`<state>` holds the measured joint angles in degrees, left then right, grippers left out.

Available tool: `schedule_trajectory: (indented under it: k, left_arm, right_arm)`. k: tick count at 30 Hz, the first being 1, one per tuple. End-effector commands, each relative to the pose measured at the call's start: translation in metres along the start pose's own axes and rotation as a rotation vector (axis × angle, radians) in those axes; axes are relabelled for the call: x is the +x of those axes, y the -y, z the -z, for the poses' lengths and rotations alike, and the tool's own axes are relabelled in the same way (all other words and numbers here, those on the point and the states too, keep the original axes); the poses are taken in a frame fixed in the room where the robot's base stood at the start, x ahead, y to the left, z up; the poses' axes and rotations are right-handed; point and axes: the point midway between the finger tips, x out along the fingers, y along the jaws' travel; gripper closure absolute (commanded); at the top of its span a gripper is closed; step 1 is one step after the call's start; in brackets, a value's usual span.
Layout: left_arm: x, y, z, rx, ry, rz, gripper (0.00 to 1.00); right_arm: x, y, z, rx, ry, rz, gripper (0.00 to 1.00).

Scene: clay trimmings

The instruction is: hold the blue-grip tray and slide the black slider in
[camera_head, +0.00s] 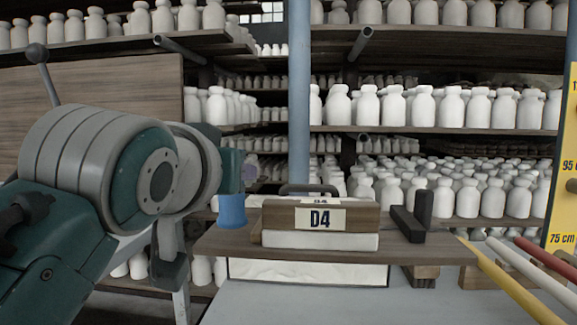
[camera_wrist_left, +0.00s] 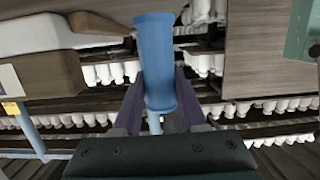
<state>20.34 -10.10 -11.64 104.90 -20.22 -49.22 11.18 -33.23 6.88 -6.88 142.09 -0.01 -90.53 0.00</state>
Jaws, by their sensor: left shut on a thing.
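The wooden tray (camera_head: 225,243) is level in the head view, with its blue grip (camera_head: 231,212) at the left end. My left gripper (camera_wrist_left: 157,88) is shut on the blue grip; in the left wrist view, its two purple fingers lie on either side of the grip (camera_wrist_left: 156,45). In the head view, my left wrist partly hides the fingers. The black slider (camera_head: 409,224), with an upright post, stands at the tray's right part. A wooden block labelled D4 (camera_head: 285,220) stands on a white slab between grip and slider. My right gripper is out of view.
Shelves of white bottles (camera_head: 435,108) fill the back, with a blue-grey post (camera_head: 299,90) in front. A pale grey surface (camera_head: 320,305) lies in front below. Yellow, white and red bars (camera_head: 517,285) and a yellow height scale (camera_head: 563,170) are at the right.

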Motion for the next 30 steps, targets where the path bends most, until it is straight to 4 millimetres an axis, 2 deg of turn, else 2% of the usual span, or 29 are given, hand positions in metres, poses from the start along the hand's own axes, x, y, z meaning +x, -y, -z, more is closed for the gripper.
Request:
schedule_trajectory:
  k: [30]
  left_arm:
    - [0.012,0.0,-0.06,-0.005,-0.007,-0.001,1.0]
  right_arm:
    - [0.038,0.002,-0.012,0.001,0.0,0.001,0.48]
